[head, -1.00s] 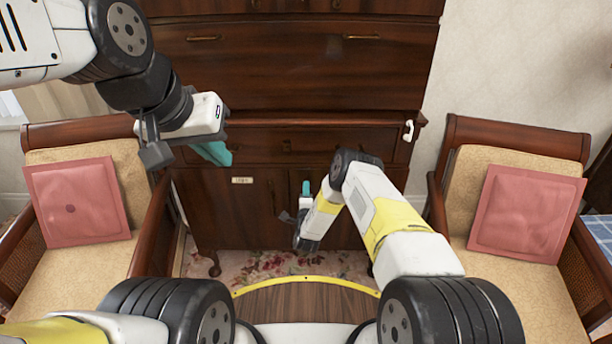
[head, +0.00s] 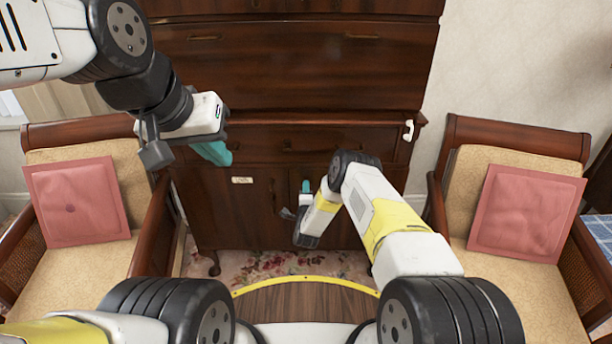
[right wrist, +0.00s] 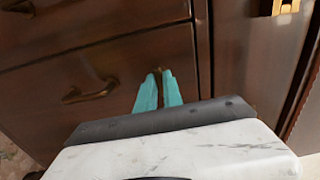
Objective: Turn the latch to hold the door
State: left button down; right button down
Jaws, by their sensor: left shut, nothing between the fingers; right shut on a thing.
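The dark wooden cabinet (head: 285,80) stands in front of me, with lower doors (head: 235,215) below a drawer. My right gripper (head: 305,186) is at the front of the lower doors. In the right wrist view, its teal fingers (right wrist: 158,88) are close together at a wooden panel, near a vertical edge. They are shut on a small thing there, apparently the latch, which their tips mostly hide. My left gripper (head: 214,153) is shut and empty, held before the cabinet at drawer height, left of the right gripper.
Armchairs with pink cushions stand at the left (head: 78,200) and right (head: 520,212). A white handset-like object (head: 408,130) is on the cabinet's right side. A brass handle (right wrist: 90,92) and brass fitting (right wrist: 283,6) show in the right wrist view. A flowered rug (head: 250,265) lies below.

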jog(key=shift+n, duration=8.8)
jog(key=c, duration=1.5)
grip_release()
